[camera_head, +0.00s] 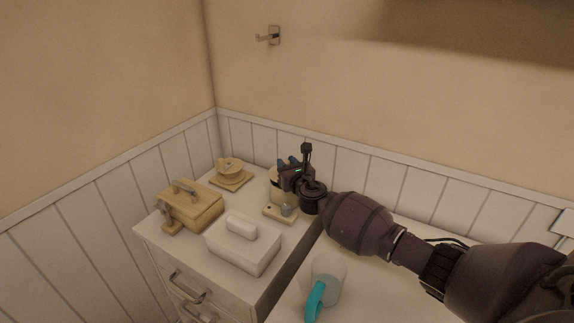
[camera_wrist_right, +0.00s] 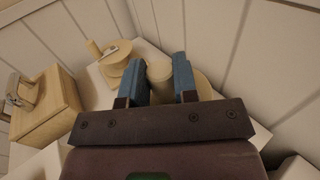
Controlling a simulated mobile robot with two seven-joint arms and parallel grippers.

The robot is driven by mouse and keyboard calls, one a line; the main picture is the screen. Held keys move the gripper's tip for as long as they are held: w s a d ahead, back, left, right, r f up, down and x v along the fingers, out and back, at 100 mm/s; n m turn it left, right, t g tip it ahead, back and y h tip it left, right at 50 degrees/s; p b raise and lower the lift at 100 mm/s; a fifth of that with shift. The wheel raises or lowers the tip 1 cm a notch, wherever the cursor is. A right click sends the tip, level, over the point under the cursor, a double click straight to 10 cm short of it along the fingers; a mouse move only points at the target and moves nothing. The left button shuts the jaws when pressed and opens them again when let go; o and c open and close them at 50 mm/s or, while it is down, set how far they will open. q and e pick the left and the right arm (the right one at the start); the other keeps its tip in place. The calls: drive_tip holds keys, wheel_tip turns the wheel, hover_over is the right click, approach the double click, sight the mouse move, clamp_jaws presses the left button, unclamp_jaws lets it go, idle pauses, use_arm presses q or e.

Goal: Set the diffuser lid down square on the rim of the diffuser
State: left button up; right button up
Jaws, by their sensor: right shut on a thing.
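My right gripper (camera_head: 287,165) is above the back right of the white drawer top. Its two blue fingers, also in the right wrist view (camera_wrist_right: 160,80), are shut on a pale beige round piece (camera_wrist_right: 160,68), which I take to be the diffuser lid. A beige upright body (camera_head: 273,181), likely the diffuser, shows partly beside and below the gripper in the head view. My gripper hides most of it, so I cannot tell whether lid and rim touch or are square. My left gripper is not in view.
A wooden box (camera_head: 200,206), a white lidded box (camera_head: 243,248) and a round wooden piece on a square base (camera_head: 230,172) stand left. A clear vessel with teal handle (camera_head: 316,298) is nearer. Panelled walls close the corner.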

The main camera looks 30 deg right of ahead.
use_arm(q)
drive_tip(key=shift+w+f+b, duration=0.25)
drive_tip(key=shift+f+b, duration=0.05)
use_arm(e)
drive_tip(key=shift+f, duration=0.5)
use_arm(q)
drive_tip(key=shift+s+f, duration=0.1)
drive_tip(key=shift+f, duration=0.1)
use_arm(e)
drive_tip(key=shift+f, duration=0.15)
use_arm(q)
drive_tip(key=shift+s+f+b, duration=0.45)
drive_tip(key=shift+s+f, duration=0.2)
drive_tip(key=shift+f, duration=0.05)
use_arm(e)
drive_tip(key=shift+f, duration=0.55)
drive_tip(key=o, duration=1)
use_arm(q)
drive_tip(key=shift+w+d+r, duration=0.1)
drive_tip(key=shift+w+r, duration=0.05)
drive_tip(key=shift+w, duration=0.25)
